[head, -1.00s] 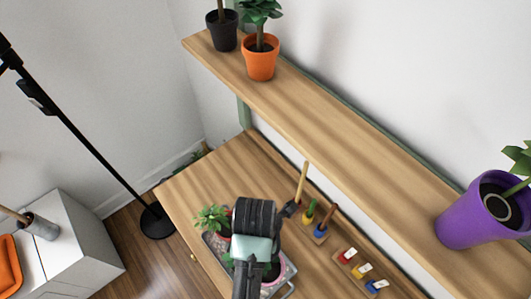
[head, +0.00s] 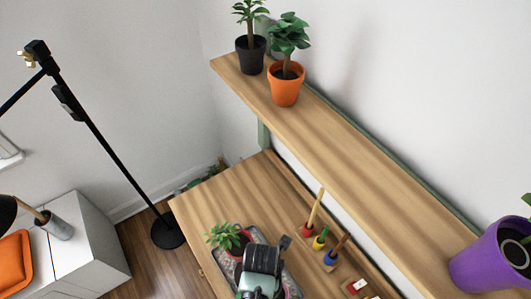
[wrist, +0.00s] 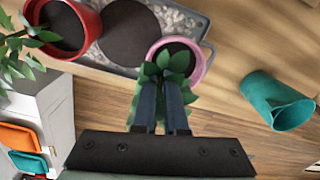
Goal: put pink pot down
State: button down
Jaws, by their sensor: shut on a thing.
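The pink pot (wrist: 203,66) holds a green leafy plant and shows at the end of my fingers in the wrist view. It is at the edge of a grey pebble tray (wrist: 205,22); I cannot tell whether it touches the tray. My gripper (wrist: 162,88) is shut on the pink pot, with leaves around the fingertips hiding the exact contact. In the head view my wrist (head: 262,262) covers most of the pot and part of the tray.
A red pot with a plant (wrist: 88,25) stands on the tray beside a dark round disc (wrist: 130,32). A teal cup (wrist: 278,100) shows at right. Coloured tools (head: 320,243) stand near the wall. A shelf (head: 350,150) with an orange pot (head: 286,88) and purple pot (head: 490,262) overhangs the table.

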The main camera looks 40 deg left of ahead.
jog(key=shift+f, duration=0.45)
jog(key=shift+f, duration=0.2)
jog(key=c, duration=1)
grip_release()
jog(key=shift+o, duration=0.2)
notch_tip(320, 180, up, 12)
jog(key=shift+a+r, duration=0.25)
jog(key=shift+s+f, duration=0.1)
